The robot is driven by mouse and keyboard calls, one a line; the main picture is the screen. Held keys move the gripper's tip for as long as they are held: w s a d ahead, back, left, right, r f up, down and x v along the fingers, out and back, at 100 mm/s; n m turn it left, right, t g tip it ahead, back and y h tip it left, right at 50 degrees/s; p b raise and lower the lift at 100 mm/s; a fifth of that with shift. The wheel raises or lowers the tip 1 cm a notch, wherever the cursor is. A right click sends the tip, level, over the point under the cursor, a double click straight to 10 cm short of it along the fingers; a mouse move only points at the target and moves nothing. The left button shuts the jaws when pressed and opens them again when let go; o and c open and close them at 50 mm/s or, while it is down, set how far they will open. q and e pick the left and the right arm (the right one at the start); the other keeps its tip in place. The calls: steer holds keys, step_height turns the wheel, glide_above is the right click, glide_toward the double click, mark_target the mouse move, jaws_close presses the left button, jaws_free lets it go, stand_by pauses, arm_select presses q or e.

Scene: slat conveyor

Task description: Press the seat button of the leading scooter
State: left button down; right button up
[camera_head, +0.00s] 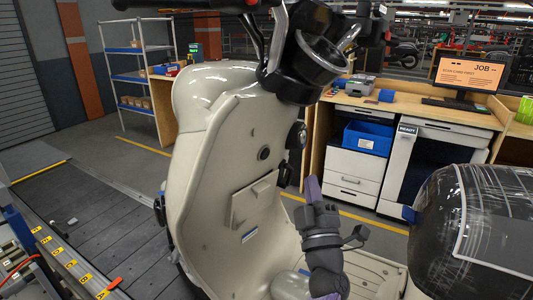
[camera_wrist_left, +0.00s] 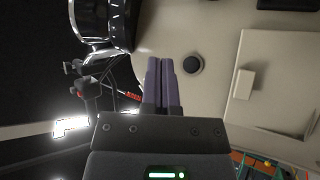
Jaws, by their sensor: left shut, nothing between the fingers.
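The cream scooter (camera_head: 215,180) fills the middle of the head view, with its inner leg shield facing my left gripper. A round dark button or knob (camera_head: 263,153) sits on that panel, and a larger black round fitting (camera_head: 297,135) lies to its upper right. My left gripper (camera_head: 312,185) stands right of the panel with its purple fingers shut and empty. In the left wrist view the shut fingers (camera_wrist_left: 159,65) point at the panel, just left of a round black button (camera_wrist_left: 193,64). Any gap to the panel cannot be judged. Labels are unreadable.
A dark seat in clear wrap (camera_head: 475,225) stands at the right. The handlebar and black headset (camera_head: 300,60) overhang the panel. Behind are a workbench (camera_head: 420,105) with a monitor (camera_head: 468,72) and a blue bin (camera_head: 368,137). The slat conveyor (camera_head: 95,220) runs at the left.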

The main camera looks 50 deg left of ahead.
mark_target(264, 153)
arm_select(q)
steer(key=s+a+r+p, duration=0.1)
steer(key=a, duration=0.7)
steer(key=shift+r, duration=0.35)
steer(key=shift+s, duration=0.1)
stand_by(1.5)
steer(key=shift+a+r, duration=0.1)
steer(key=shift+a, duration=0.25)
steer(key=shift+s+a+r+p, duration=0.1)
steer(key=shift+a+p, duration=0.2)
steer(key=shift+a, duration=0.15)
stand_by(0.5)
stand_by(0.4)
steer(key=shift+d+f, duration=0.2)
steer(key=shift+d, duration=0.65)
